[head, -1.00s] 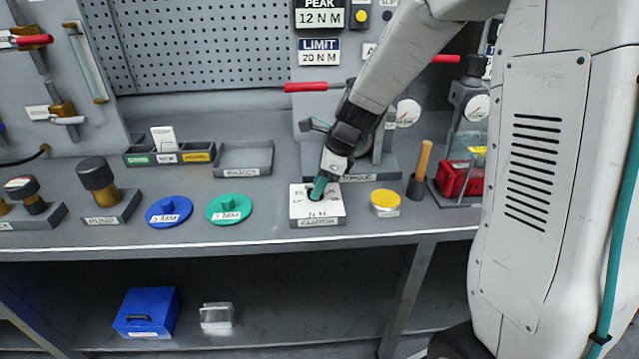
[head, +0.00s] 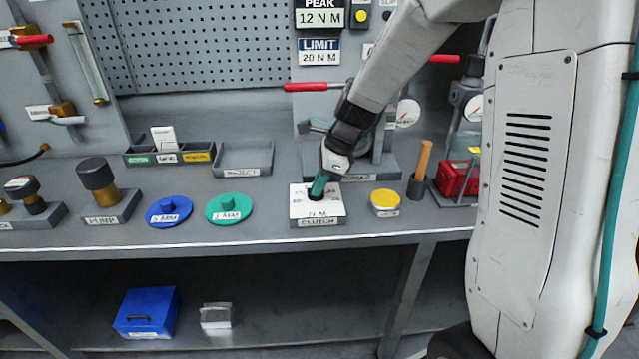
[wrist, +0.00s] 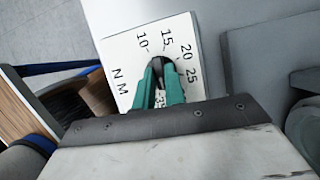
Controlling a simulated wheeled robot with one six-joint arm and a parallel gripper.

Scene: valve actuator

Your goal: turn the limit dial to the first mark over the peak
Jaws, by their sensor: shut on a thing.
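The limit dial (head: 316,196) is a small dark knob on the white CLUTCH box (head: 333,209) near the bench's front edge. My gripper (head: 319,187) reaches down from above and is shut on the dial, its teal fingers covering most of it. In the wrist view the fingers (wrist: 160,76) stand over the dial, and the white scale (wrist: 118,50) shows 10, 15, 20, 25 and N M. The dial's pointer is hidden or too small to tell. The PEAK display (head: 319,17) reads 12 N M. The LIMIT display (head: 319,52) reads 20 N M.
A torque stand (head: 375,160) with a red handle is close behind the box. A yellow disc (head: 385,198) and a holder with a wooden handle (head: 424,160) are to its right. A green disc (head: 229,208) and a blue disc (head: 168,210) are to its left.

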